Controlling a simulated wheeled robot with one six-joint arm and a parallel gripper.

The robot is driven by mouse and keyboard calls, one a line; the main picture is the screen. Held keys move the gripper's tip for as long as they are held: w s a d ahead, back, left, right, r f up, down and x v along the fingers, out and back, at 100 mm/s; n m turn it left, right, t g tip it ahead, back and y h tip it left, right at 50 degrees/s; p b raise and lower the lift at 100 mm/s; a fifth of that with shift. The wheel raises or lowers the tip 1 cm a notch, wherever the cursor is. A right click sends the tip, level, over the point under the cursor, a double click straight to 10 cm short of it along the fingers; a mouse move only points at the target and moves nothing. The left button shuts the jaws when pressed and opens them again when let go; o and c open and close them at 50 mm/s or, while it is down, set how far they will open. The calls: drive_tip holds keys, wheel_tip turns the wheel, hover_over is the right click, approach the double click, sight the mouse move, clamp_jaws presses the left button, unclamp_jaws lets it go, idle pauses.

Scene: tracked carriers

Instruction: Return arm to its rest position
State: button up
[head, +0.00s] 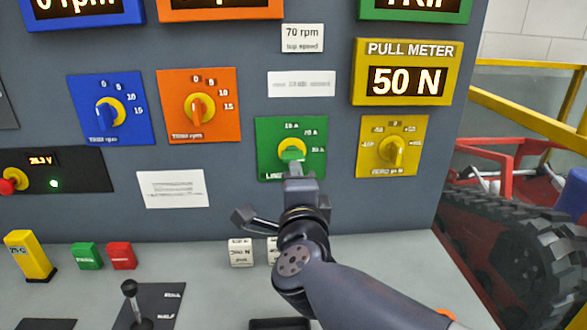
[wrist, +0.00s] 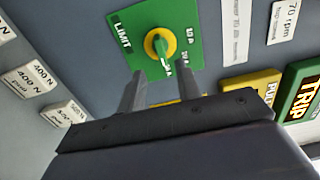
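My gripper (head: 293,172) is in front of the green LIMIT dial panel (head: 265,135), at the end of my dark arm coming from the lower right. In the wrist view my gripper (wrist: 153,70) has its two fingers apart, with nothing between them. The LIMIT knob (wrist: 158,45), a green pointer on a yellow disc, lies just beyond the fingertips. In the head view the knob (head: 291,153) shows just above the gripper, its lower part covered. I cannot tell whether a fingertip touches it.
Blue (head: 109,108), orange (head: 199,106) and yellow (head: 393,148) dial panels flank the green one. On the desk below are a black lever (head: 130,290), small white blocks (head: 241,252) and a yellow block (head: 30,256). A tracked carrier (head: 520,240) stands at right.

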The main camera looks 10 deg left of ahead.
sight(292, 157)
drive_tip(key=shift+s+d, duration=0.25)
drive_tip(key=shift+s, duration=0.45)
drive_tip(key=x, duration=1.1)
drive_tip(key=shift+b, duration=0.3)
drive_tip(key=shift+s, duration=0.1)
